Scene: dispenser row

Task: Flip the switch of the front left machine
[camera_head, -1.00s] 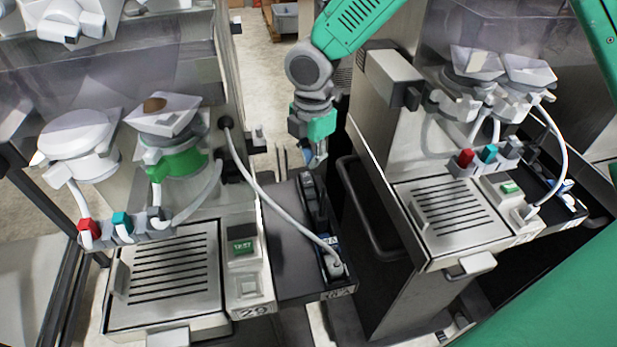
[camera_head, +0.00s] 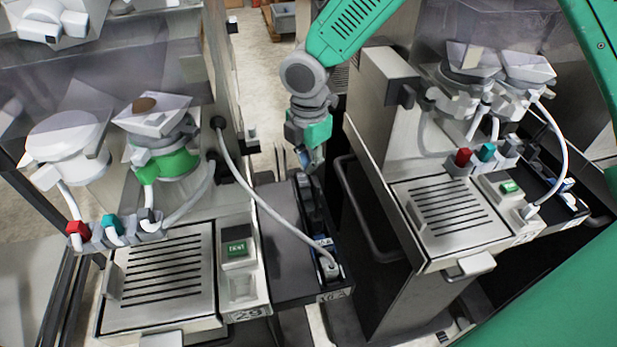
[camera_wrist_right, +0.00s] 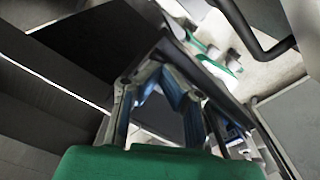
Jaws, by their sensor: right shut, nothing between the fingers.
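The left machine (camera_head: 163,280) fills the left of the head view, with a slotted metal drip tray. I cannot tell which part is the switch. My right gripper (camera_head: 307,163) is shut and empty, pointing down at the far end of the black unit; I cannot tell if it touches. Its fingers show in the right wrist view (camera_wrist_right: 160,88). My left gripper is not in view.
A second, similar machine (camera_head: 455,215) stands at the right, with a dark curved handle (camera_head: 365,225) on its side facing the gap. The gap between the machines is narrow. Grey floor (camera_head: 262,70) shows behind.

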